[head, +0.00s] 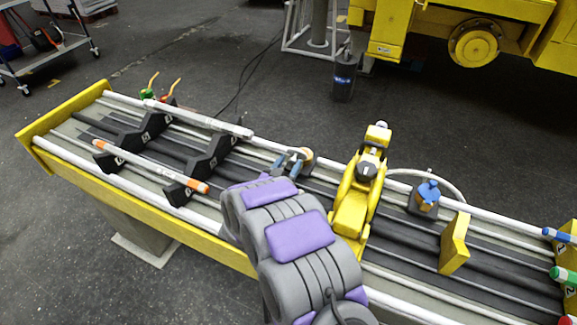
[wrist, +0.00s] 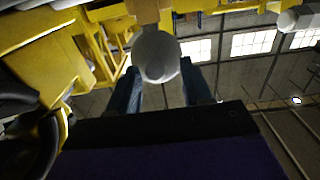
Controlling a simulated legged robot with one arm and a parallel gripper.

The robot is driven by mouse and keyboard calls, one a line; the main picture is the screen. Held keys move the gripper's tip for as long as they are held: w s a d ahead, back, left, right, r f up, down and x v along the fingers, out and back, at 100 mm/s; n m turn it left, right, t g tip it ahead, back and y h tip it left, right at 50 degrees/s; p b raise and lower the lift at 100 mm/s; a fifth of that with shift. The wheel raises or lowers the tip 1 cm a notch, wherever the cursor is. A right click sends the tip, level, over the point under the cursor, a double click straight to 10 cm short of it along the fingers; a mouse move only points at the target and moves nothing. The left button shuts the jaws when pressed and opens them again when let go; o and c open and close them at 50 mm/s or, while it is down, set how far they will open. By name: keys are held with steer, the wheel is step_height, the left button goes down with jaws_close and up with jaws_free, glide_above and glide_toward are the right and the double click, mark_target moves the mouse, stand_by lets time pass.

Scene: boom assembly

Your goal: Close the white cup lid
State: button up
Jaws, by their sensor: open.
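A white rounded thing, which looks like the white cup lid (wrist: 158,56), shows in the wrist view at the upper middle, below a brown block. My gripper (wrist: 161,88) has its two blue fingers apart, one on each side of the white thing's lower part. I cannot tell whether they touch it. In the head view my gripper (head: 290,160) is at mid-picture, beyond my grey and purple arm, left of the yellow boom model (head: 358,195). A small tan and white round thing (head: 306,154) is beside its fingertips. The cup itself is not clearly seen.
The long yellow-ended bench (head: 200,238) carries white rails and black notched holders (head: 208,158) with white-orange tubes. A blue-topped part (head: 428,194) and a yellow plate (head: 455,243) stand right of the boom. Yellow machinery (head: 465,30) is behind. Open floor lies behind the bench.

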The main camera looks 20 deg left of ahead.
steer(key=shift+d+r, duration=0.1)
steer(key=shift+d, duration=0.05)
steer(key=shift+c, duration=0.2)
steer(key=shift+d, duration=0.15)
steer(key=shift+c, duration=1.4)
jaws_close()
